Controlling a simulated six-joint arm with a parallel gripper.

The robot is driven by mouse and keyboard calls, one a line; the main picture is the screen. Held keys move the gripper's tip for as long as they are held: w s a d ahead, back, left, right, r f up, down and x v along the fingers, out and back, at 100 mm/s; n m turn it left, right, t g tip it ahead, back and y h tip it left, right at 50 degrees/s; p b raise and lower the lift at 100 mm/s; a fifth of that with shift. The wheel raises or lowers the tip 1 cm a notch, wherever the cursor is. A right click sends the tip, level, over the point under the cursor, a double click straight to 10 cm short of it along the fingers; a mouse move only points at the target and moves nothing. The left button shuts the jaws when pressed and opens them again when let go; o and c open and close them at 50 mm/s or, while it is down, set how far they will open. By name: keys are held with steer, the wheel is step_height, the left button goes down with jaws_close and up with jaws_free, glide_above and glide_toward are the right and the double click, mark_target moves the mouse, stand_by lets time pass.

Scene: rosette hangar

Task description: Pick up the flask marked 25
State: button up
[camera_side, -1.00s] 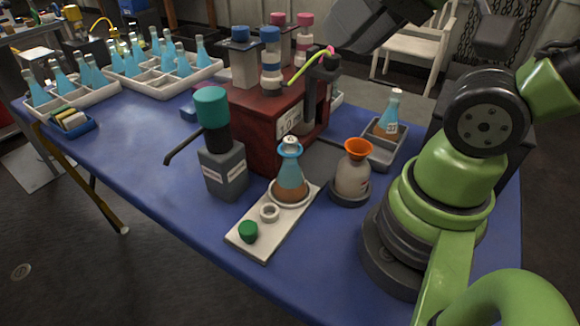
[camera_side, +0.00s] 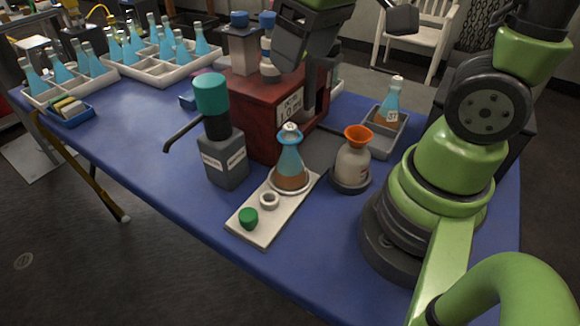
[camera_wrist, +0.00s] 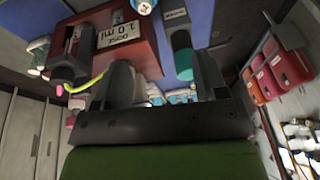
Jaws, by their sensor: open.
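Several flasks with blue upper parts stand in two white racks (camera_side: 160,68) at the back left; no number on them is legible. One flask (camera_side: 290,165) with a white stopper and brown liquid stands on a white board, and another labelled flask (camera_side: 389,104) stands in a grey tray at the right. I cannot tell which flask is marked 25. My gripper (camera_side: 290,62) is above the red dosing machine, apart from every flask. The wrist view shows its two fingers (camera_wrist: 162,82) spread, with nothing held; small blue shapes show beyond them.
The red machine (camera_side: 262,115) with upright bottles stands mid-table under my gripper. A teal-capped grey dispenser (camera_side: 224,160) stands at its left, and an orange-topped bottle (camera_side: 353,165) at its right. A blue box (camera_side: 70,112) lies by the racks. The left front table is clear.

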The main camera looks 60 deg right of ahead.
mark_target(289, 142)
steer(key=w+f+n+g, duration=0.1)
steer(key=f, duration=0.1)
steer(key=w+f+n+g, duration=0.1)
steer(key=f, duration=0.2)
steer(key=w+d+f+n+g, duration=0.1)
steer(key=f, duration=0.2)
steer(key=shift+w+h, duration=0.2)
steer(key=shift+h, duration=0.2)
step_height(289, 142, down, 5)
steer(key=shift+d+r, duration=0.1)
steer(key=shift+s+f, duration=0.15)
steer(key=shift+f, duration=1.15)
steer(key=shift+s+f, duration=0.1)
steer(key=shift+f, duration=1.2)
steer(key=c, duration=0.9)
steer(key=shift+r, duration=0.2)
